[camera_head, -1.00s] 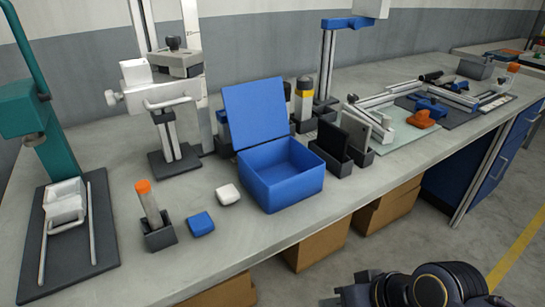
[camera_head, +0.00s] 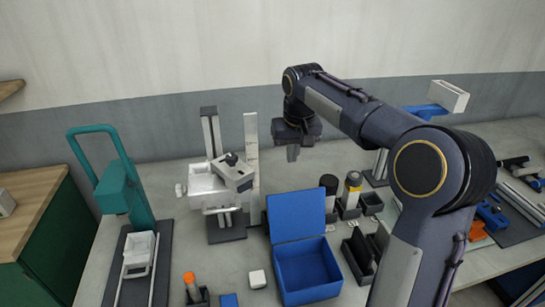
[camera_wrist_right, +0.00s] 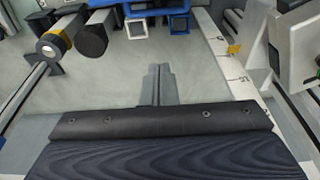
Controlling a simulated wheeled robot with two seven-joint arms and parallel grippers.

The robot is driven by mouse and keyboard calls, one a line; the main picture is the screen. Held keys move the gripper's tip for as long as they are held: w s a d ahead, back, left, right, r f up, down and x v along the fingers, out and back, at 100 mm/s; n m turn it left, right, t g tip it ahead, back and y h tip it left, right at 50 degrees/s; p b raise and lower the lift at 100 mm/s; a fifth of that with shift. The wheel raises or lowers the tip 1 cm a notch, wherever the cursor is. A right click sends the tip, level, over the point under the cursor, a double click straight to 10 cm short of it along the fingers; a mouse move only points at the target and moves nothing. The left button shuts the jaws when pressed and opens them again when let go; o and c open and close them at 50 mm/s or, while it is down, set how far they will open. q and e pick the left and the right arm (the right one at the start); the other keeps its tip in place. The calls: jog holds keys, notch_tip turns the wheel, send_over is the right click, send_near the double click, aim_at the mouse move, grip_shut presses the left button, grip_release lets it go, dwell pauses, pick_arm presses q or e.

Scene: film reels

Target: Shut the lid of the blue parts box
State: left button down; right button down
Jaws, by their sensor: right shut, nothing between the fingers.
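The blue parts box (camera_head: 307,272) stands open on the bench in the head view, its inside empty as far as I can see. Its blue lid (camera_head: 297,215) stands up from the back edge, leaning slightly backward. My right gripper (camera_head: 292,153) is above and behind the lid, pointing down and apart from it. Its fingers are shut and empty in the right wrist view (camera_wrist_right: 158,85). Blue shapes at the top of that view are cut off, and I cannot tell whether they belong to the box. My left gripper is not in view.
Behind the box are a ruler (camera_head: 252,155), a dark cylinder (camera_head: 328,190) and a yellow-banded cylinder (camera_head: 352,185). A slotted black holder (camera_head: 358,256) stands close to its right. A white block (camera_head: 257,279) lies to its left. A teal press (camera_head: 122,190) stands farther left.

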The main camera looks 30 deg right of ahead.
aim_at(295, 212)
notch_tip(295, 212, down, 9)
jog(key=s+p, duration=0.1)
jog(key=shift+a+p, duration=0.2)
jog(key=shift+p, duration=0.1)
dwell(0.4)
